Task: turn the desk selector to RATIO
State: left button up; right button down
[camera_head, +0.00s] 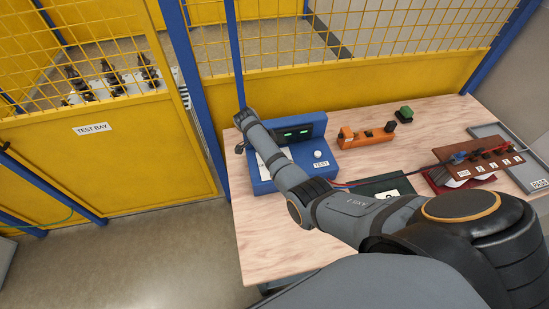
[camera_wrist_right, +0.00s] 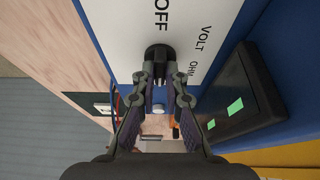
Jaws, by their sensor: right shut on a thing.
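The black selector knob (camera_wrist_right: 157,52) sits below OFF on that panel. My right gripper (camera_wrist_right: 160,78) is shut on the knob, one finger on each side. No RATIO label shows, and I cannot tell where the knob points. In the head view my right arm covers part of the instrument and hides the knob. My left gripper is not in view.
A white button (camera_head: 318,154) is on the instrument above a TEST label. An orange block with black parts (camera_head: 365,138), a green-topped block (camera_head: 404,114) and a brown terminal board (camera_head: 478,162) with leads lie to the right. Yellow mesh fencing (camera_head: 360,90) stands behind the bench.

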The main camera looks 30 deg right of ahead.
dwell(0.4)
jog(key=c, duration=1.4)
grip_release()
jog(key=v, duration=1.2)
